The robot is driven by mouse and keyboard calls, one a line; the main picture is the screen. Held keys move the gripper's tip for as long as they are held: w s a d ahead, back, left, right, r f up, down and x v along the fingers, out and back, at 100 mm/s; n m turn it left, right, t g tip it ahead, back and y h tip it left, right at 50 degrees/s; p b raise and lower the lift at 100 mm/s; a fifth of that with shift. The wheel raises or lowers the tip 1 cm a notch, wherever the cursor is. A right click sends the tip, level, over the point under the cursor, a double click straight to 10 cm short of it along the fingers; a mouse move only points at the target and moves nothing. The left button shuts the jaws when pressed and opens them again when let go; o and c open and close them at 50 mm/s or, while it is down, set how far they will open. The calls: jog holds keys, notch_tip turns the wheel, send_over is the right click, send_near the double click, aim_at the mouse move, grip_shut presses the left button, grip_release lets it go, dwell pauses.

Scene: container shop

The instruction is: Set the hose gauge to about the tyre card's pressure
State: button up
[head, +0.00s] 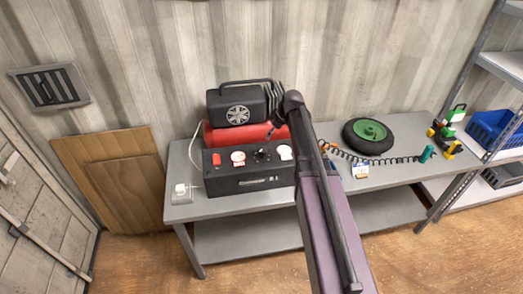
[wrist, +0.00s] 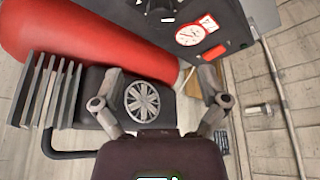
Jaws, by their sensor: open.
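The compressor's black control panel (head: 250,182) stands on the bench in the head view, with a red switch (head: 216,160), a red-rimmed gauge (head: 238,158), a dark knob (head: 262,155) and a white gauge (head: 286,152). In the wrist view the red-rimmed gauge (wrist: 190,35) and red switch (wrist: 215,52) show; the knob (wrist: 160,10) is cut by the top edge. Needle readings are too small to tell. My gripper (wrist: 161,76) is open and empty above the black motor with its round fan grille (wrist: 142,101). The tyre card (head: 360,170) stands before the tyre; its writing is unreadable.
A red tank (head: 225,139) lies behind the panel. A green-hubbed tyre (head: 368,136) and coiled hose with a green end (head: 427,153) are at right. A white socket box (head: 181,190) sits at the bench's left end. A shelf holds a blue bin (head: 490,128).

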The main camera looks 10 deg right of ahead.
aim_at(262, 150)
jog(key=shift+f, duration=0.1)
jog(key=b+x, duration=1.2)
jog(key=x, duration=0.1)
jog(key=shift+w+a+f+b, duration=0.15)
jog(key=shift+f+b, duration=0.15)
jog(key=shift+b, duration=0.1)
dwell(0.4)
jog(key=c, duration=1.1)
